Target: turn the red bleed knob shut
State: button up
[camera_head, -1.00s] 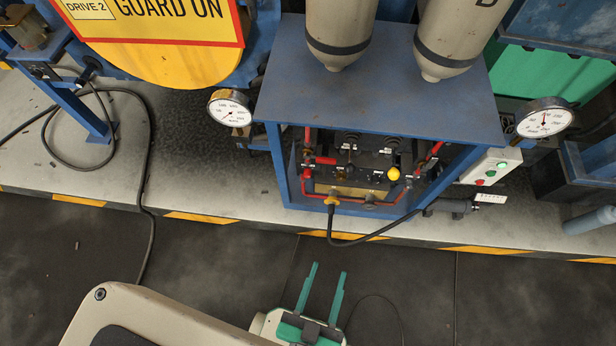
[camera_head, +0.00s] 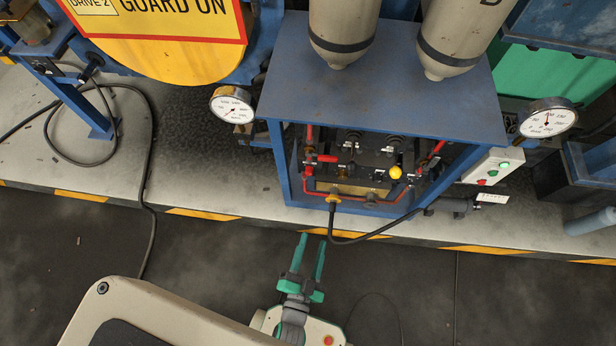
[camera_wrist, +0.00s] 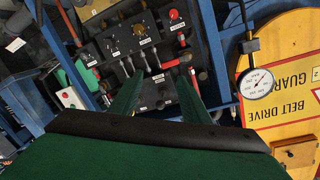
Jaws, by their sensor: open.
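The valve panel (camera_head: 372,160) sits inside a blue frame, with red fittings on it. A small red knob or handle (camera_head: 322,159) is at its left side in the head view. In the wrist view a round red knob (camera_wrist: 174,15) shows near the top, beyond my fingers. The labels are too small to read, so I cannot tell for sure which red part is the bleed knob. My gripper (camera_head: 312,240) has green fingers, spread apart and empty. It is in front of and below the panel, apart from it. The wrist view shows both fingers (camera_wrist: 160,74) pointing at the panel.
The blue frame's top plate (camera_head: 380,85) overhangs the panel, carrying two beige tanks (camera_head: 343,30). A black hose (camera_head: 345,240) hangs below the panel, close to my fingers. A left gauge (camera_head: 232,104) and a right gauge (camera_head: 547,117) flank the frame. A yellow knob (camera_head: 396,172) is on the panel.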

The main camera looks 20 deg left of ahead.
jog(key=w+a+f+m, duration=0.2)
jog(key=w+a+f, duration=0.2)
jog(key=w+f, duration=0.3)
jog(key=m+t+y, duration=0.1)
jog(key=m, duration=0.2)
send_near(308, 175)
jog(key=w, duration=0.6)
jog(key=w+a, duration=0.1)
jog(key=w, duration=0.1)
jog(key=shift+w+r, duration=0.1)
jog(key=shift+w, duration=0.3)
jog(key=c, duration=1)
